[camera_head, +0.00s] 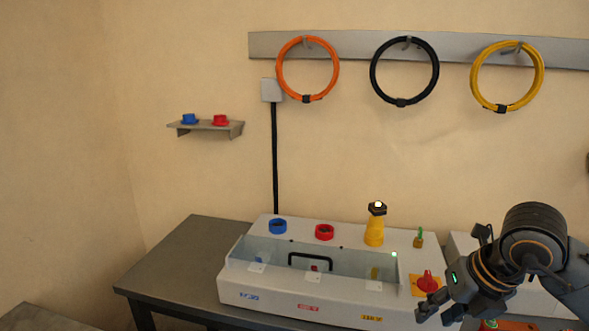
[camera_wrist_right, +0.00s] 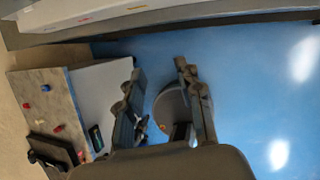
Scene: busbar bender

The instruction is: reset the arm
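My right arm (camera_head: 535,240) comes in from the lower right in the head view. Its gripper (camera_head: 434,316) points down and left, in front of the right end of the white machine (camera_head: 290,300). In the right wrist view the two fingers stand apart with a gap between them (camera_wrist_right: 159,72), and nothing is held. Blue floor (camera_wrist_right: 240,80) shows beyond the fingers. My left arm and gripper are in neither view.
The machine stands on a dark table (camera_head: 170,265), with a red rotary knob (camera_head: 428,282) close to my right gripper and a yellow post (camera_head: 374,230) behind. Orange (camera_head: 281,67), black (camera_head: 372,75) and yellow (camera_head: 475,75) cable loops hang on the wall. Blue and red caps sit on a shelf (camera_head: 207,126).

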